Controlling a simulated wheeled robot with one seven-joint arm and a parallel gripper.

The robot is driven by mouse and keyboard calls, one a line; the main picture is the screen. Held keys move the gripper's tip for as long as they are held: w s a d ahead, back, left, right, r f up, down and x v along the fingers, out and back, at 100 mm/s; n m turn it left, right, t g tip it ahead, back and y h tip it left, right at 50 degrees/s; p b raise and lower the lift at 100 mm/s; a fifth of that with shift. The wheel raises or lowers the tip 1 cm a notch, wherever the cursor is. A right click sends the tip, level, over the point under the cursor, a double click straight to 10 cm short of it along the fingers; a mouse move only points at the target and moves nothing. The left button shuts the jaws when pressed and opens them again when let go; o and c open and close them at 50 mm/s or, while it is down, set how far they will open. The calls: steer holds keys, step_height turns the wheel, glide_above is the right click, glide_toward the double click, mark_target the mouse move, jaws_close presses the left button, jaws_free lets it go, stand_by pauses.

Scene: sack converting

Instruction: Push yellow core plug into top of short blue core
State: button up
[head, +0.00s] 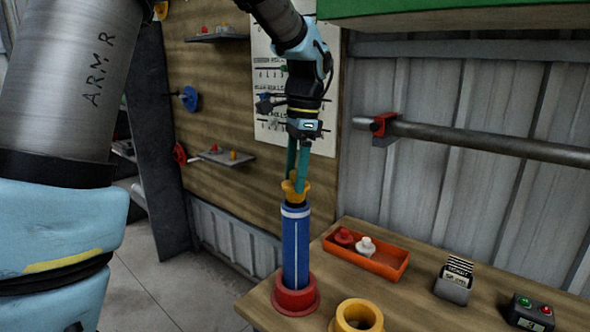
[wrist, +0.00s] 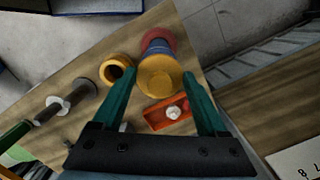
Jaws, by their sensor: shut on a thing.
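The blue core (head: 296,250) stands upright in a red round base (head: 296,296) near the table's left edge, with a white band near its top. The yellow core plug (head: 295,190) is at the core's upper end, in line with it; I cannot tell how far, if at all, it sits inside. My gripper (head: 297,178) points down from above, its teal fingers shut on the plug. In the wrist view the plug (wrist: 160,76) shows its wide flange between the fingers and hides the core's mouth; part of the blue core (wrist: 157,47) shows beyond it.
An empty yellow ring holder (head: 357,315) stands right of the core. Behind is an orange tray (head: 385,267) with a red and a white plug. A card holder (head: 454,281) and a button box (head: 530,313) stand further right. A wall pipe (head: 480,144) runs at right.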

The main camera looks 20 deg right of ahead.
steer(key=shift+f+b, duration=0.55)
steer(key=shift+f, duration=0.95)
steer(key=o, duration=1.3)
steer(key=shift+c, duration=0.2)
steer(key=r, duration=0.3)
steer(key=d+r+b, duration=0.1)
steer(key=r, duration=0.6)
steer(key=shift+s+d+r+b, duration=0.1)
steer(key=shift+d+r+b, duration=0.05)
steer(key=shift+r+b, duration=0.25)
steer(key=shift+f, duration=0.1)
